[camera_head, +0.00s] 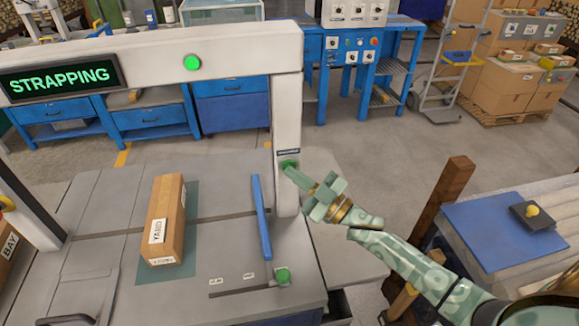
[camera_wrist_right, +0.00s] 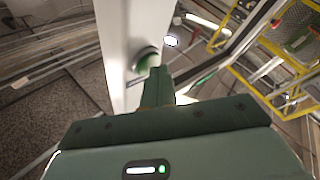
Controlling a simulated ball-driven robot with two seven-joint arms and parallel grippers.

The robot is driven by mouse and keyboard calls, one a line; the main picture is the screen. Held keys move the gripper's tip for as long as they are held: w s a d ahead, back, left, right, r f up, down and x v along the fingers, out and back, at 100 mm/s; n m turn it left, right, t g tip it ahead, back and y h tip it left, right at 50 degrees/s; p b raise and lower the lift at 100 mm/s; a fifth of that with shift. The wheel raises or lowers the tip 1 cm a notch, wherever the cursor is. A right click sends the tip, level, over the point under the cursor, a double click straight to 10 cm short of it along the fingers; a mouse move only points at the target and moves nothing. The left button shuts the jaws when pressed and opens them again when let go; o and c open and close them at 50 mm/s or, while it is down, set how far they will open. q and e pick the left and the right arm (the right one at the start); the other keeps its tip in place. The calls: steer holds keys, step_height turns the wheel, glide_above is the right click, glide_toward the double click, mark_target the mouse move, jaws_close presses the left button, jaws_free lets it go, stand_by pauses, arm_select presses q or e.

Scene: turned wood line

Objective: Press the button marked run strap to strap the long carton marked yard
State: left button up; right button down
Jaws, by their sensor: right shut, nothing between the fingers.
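The long carton marked YARD (camera_head: 165,220) lies on the grey strapping table (camera_head: 100,205), on a dark green patch under the machine's arch. A green button (camera_head: 289,164) sits on the arch's right post below a small label too small to read; it also shows in the right wrist view (camera_wrist_right: 146,60). My right gripper (camera_head: 290,170) is shut and empty, its tips at or very near this button; I cannot tell whether they touch. In the right wrist view its fingers (camera_wrist_right: 157,75) point at the button. The display (camera_head: 60,78) reads STRAPPING in green. My left gripper is not in view.
A green lamp (camera_head: 192,62) is on the arch's crossbeam. A blue mat (camera_head: 500,232) lies on a bench at right. A carton marked BAY (camera_head: 10,245) is at far left.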

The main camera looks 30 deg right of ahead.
steer(key=shift+s, duration=0.1)
steer(key=shift+s+a+p, duration=0.2)
steer(key=shift+s+p, duration=0.2)
steer(key=shift+s, duration=0.25)
steer(key=s+p, duration=0.1)
steer(key=s, duration=0.1)
steer(key=s+a+p, duration=0.1)
steer(key=s, duration=0.1)
steer(key=shift+s+a, duration=0.1)
steer(key=shift+s, duration=0.3)
stand_by(0.4)
